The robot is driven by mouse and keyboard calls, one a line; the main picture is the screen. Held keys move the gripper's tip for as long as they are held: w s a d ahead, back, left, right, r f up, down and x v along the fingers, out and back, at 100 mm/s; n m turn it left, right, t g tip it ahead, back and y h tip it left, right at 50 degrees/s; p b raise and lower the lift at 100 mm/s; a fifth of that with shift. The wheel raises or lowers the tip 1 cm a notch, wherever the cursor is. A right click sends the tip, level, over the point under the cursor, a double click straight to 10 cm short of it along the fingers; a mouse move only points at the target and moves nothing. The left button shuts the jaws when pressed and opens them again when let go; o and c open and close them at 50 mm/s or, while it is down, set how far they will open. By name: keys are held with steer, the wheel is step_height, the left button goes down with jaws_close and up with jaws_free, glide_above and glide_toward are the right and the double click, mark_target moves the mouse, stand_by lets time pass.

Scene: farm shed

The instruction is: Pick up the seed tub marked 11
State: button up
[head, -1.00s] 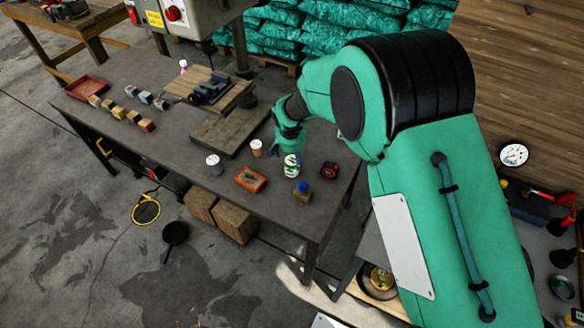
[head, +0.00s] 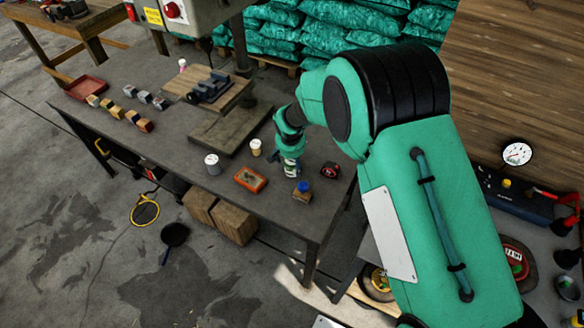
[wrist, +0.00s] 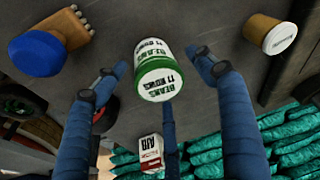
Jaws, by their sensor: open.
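The seed tub (wrist: 158,75) is white with a green band and green print reading BEANS and 11 ROWS. It stands on the dark workbench (head: 180,135); in the head view the tub (head: 291,170) shows below my gripper (head: 290,153), its upper part covered. In the wrist view my gripper (wrist: 155,80) is open, with one finger on each side of the tub. I see a gap on both sides, and nothing is held.
A tan cup (head: 256,147) and a white tub (head: 212,164) stand to the left. Bare benchtop lies between them.

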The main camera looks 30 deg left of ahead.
steer(key=shift+f, duration=0.1)
stand_by(0.5)
steer(key=c, duration=1.3)
step_height(320, 180, up, 10)
steer(key=p, duration=0.2)
steer(key=shift+p, duration=0.3)
